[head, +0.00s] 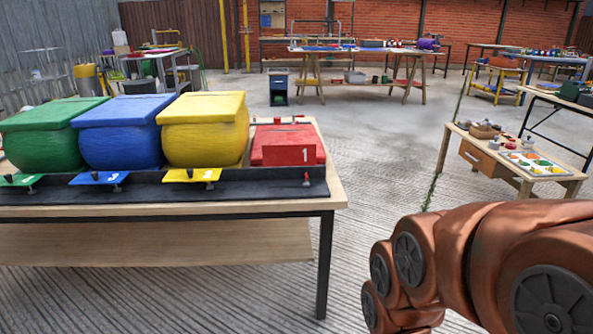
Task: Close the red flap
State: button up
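The yellow flap (190,175), blue flap (98,178) and green flap (18,180) lie nearly flat along the same rail. My copper-coloured arm shows at the lower right, clear of the table. My gripper is out of view.
Bulging yellow (205,132), blue (125,135) and green (50,137) shapes stand in a row behind the rail. A low wooden table (519,170) with a drawer and tray stands at the right. Bare concrete floor (385,165) lies between the tables.

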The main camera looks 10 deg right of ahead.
aim_at(288, 154)
jog(key=u, duration=0.15)
jog(key=k, duration=0.1)
jog(key=z, duration=1.1)
jog(key=i, duration=4.7)
jog(key=u, duration=4.85)
jog(key=i, duration=0.95)
jog(key=z, duration=0.1)
